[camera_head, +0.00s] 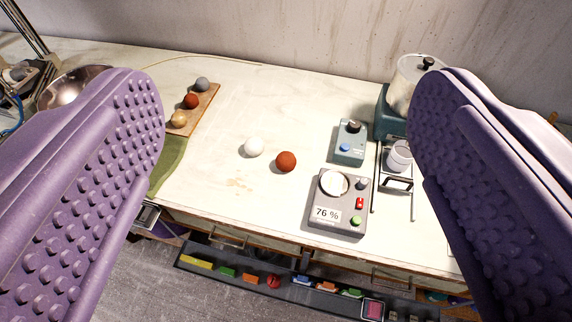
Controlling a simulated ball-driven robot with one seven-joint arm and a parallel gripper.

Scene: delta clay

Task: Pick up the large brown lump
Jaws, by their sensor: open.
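A reddish-brown round lump (286,161) lies on the white worktop, near the middle of the view. A white round lump (254,147) lies just to its left, slightly farther back. A wooden board (207,106) at the left holds a grey lump (202,84), a smaller reddish-brown lump (191,101) and a tan lump (179,118) in a row. My gripper (285,95) is wide open, with its purple studded fingers at the left and right of the view. Nothing is between the fingers at close range; the worktop lies well beyond them.
A grey device (338,218) reading 76 % and a teal box (350,143) stand right of the lumps. A machine with a clear vessel (408,88) stands behind them. A metal bowl (70,88) and green cloth (168,165) are at left. The worktop's middle back is clear.

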